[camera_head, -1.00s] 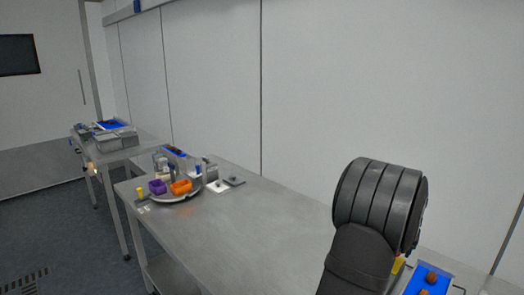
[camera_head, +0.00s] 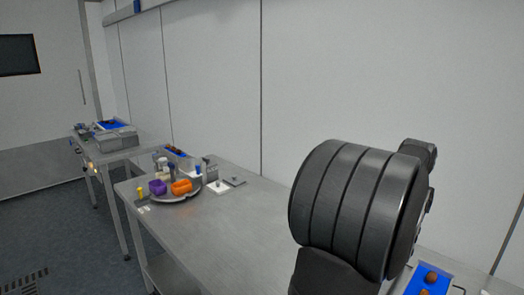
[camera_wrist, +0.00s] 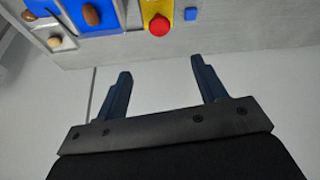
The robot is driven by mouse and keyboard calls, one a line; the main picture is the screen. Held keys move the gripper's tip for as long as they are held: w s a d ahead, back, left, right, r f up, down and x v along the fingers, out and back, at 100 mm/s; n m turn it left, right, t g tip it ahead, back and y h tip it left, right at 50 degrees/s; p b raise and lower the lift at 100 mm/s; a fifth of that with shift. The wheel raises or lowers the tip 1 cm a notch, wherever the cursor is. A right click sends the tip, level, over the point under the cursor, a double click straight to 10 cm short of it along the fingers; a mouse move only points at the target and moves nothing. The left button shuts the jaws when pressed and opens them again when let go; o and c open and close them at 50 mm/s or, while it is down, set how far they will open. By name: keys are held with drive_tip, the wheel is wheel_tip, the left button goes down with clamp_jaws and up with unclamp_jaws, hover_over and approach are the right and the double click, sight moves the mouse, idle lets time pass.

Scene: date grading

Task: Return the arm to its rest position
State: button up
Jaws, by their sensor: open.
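My arm, a ribbed black link, rises at the right of the head view and hides part of the table behind it. My gripper (camera_wrist: 164,92) shows in the wrist view with its two dark blue fingers spread apart. Nothing is between them. Beyond the fingertips is the pale wall or surface, with the table's items at the top of the picture. The gripper's fingers are not visible in the head view.
A blue tray (camera_head: 419,282) with brown dates lies at the lower right, close to my arm. A round tray (camera_head: 178,199) with a purple bowl (camera_head: 158,187) and an orange bowl (camera_head: 181,187) stands at the table's far end. The wrist view shows a red button (camera_wrist: 159,26) on a yellow base. The middle of the steel table (camera_head: 225,227) is clear.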

drive_tip(key=x, duration=1.7)
drive_tip(key=shift+a+f, duration=0.1)
drive_tip(key=shift+a, duration=0.05)
drive_tip(key=shift+s, duration=0.15)
drive_tip(key=s+a+r+m+y, duration=0.1)
drive_tip(key=s+r, duration=0.3)
drive_tip(key=r, duration=0.4)
drive_tip(key=s+r+m, duration=0.1)
drive_tip(key=s+r, duration=0.2)
drive_tip(key=r, duration=0.6)
drive_tip(key=a+x, duration=0.1)
drive_tip(key=x, duration=0.9)
drive_tip(key=shift+w+f+t, duration=0.2)
drive_tip(key=shift+w+t, duration=0.1)
drive_tip(key=shift+w, duration=0.05)
